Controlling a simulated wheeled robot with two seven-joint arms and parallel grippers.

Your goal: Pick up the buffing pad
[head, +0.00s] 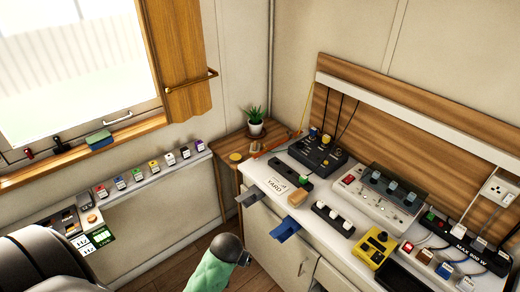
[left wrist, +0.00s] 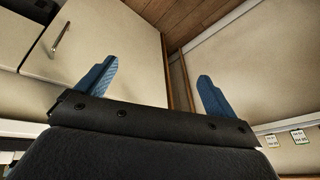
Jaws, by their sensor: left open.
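I cannot tell for sure which thing is the buffing pad. A small round yellow pad (head: 235,157) lies flat on the wooden corner shelf (head: 228,144), left of the potted plant, and looks the likeliest. A green and blue sponge-like block (head: 98,138) sits on the window sill. My left gripper (left wrist: 158,70) shows in the left wrist view, its two blue fingers wide apart with nothing between them. Beyond it are a pale cabinet door, floor and wall panel. My right gripper is not in view.
A white counter (head: 261,176) at right carries a black device (head: 318,152), a grey switch box (head: 380,200) and a yellow box (head: 376,247). The potted plant (head: 255,122) stands close to the yellow pad. A narrow ledge holds several small coloured boxes.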

